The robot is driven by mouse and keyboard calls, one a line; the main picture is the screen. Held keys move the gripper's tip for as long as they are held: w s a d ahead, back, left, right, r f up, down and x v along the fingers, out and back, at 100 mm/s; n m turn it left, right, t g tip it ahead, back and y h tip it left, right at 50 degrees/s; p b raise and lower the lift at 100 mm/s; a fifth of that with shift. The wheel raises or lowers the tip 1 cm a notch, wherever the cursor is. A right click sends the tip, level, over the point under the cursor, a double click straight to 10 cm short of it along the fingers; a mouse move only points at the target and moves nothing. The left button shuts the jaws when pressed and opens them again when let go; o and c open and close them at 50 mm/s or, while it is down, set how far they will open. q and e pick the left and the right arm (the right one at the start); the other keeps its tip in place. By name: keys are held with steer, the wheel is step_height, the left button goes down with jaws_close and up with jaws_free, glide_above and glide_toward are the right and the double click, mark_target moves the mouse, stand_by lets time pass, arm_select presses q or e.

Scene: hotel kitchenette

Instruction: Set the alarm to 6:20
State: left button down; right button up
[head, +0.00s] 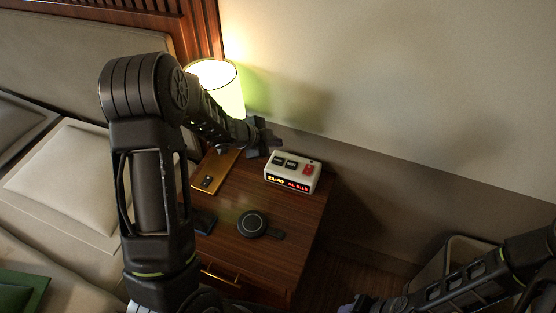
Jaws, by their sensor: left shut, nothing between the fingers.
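The alarm clock (292,182) is a white box on the wooden nightstand, with two dark buttons and one red button on top. Its front shows a time in yellow digits and, to the right, red digits that appear to read "AL 6:15", though they are small. My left gripper (267,137) is shut and empty, just behind and above the clock's left rear corner, apart from the buttons as far as I can tell. My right gripper (352,305) is only partly visible at the bottom edge; its fingers are not clear.
A lit lamp (218,82) stands behind my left arm. On the nightstand (279,265) are a round black charging pad (252,224), a brown tray (222,166) with a small dark item, and a dark object beside my arm. A bin (455,253) stands at right.

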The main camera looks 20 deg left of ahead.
stand_by(0.8)
